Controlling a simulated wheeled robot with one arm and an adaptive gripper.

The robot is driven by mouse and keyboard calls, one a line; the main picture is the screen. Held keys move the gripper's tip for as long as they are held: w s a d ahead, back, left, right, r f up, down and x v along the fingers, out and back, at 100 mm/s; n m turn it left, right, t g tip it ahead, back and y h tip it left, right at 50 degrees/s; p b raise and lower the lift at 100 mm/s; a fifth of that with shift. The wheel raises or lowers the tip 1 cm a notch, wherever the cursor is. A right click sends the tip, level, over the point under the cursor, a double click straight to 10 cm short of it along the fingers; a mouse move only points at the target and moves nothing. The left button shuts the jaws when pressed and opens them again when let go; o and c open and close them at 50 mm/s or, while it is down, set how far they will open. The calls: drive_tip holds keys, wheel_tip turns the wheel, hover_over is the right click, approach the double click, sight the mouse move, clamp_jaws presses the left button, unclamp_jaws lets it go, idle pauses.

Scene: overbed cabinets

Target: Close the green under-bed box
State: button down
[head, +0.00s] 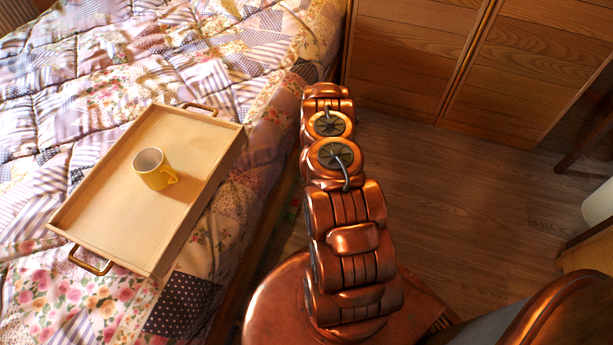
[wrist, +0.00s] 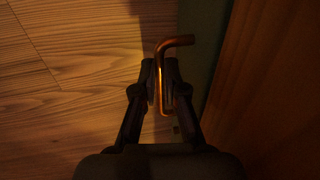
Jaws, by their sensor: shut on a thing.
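In the wrist view, my gripper (wrist: 160,72) is shut on a bent, copper-coloured handle (wrist: 178,41). The handle runs between the two fingers and its hooked end sticks out past the fingertips. A dark green strip (wrist: 207,55), seemingly part of the green under-bed box, lies just right of the handle. The wrist view is dim, so how far the box stands out cannot be told. In the head view my arm hides the gripper, and the box cannot be made out clearly.
The bed (head: 250,65) has a patchwork quilt. A wooden tray (head: 105,225) with a yellow mug (head: 153,170) lies on it. A wooden cabinet (head: 410,55) stands at the back. The wooden floor (head: 450,200) is clear right of my arm. A reddish-brown wooden panel (wrist: 275,90) borders the green strip.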

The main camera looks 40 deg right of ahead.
drive_tip(key=c, duration=1.2)
unclamp_jaws()
drive_tip(key=r, duration=0.4)
drive_tip(key=s+r, duration=0.1)
drive_tip(key=r, duration=0.3)
drive_tip(key=s+d+r, duration=0.1)
drive_tip(key=r, duration=0.2)
drive_tip(key=shift+d+r, duration=0.1)
drive_tip(key=shift+r, duration=0.3)
